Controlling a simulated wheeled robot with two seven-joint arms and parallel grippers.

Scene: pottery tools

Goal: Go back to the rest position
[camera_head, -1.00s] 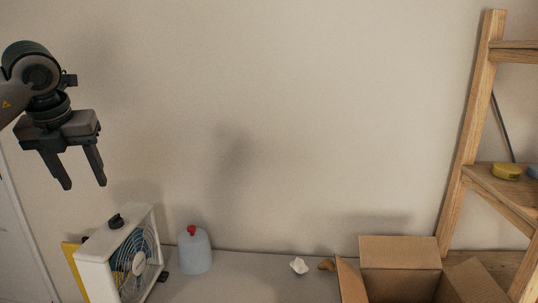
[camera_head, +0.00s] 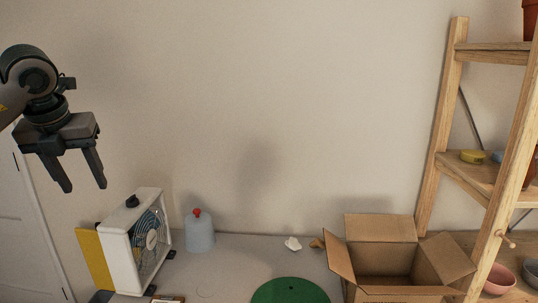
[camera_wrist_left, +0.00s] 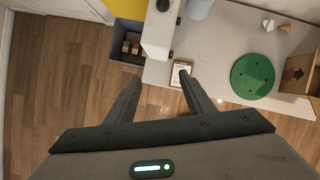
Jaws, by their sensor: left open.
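My left gripper (camera_head: 80,171) hangs at the upper left in the head view, in front of the bare wall and above the level of the table. Its two fingers point down, are spread apart and hold nothing. In the left wrist view the open fingers (camera_wrist_left: 157,82) show over the wooden floor and the table's edge, with nothing between them. My right gripper is in neither view.
The table (camera_head: 225,270) holds a white box fan (camera_head: 118,260), a bluish jug with a red cap (camera_head: 199,235), a green round mat (camera_head: 290,292) and an open cardboard box (camera_head: 380,228). A wooden shelf (camera_head: 440,130) stands at right. A grey bin (camera_wrist_left: 128,35) shows in the wrist view.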

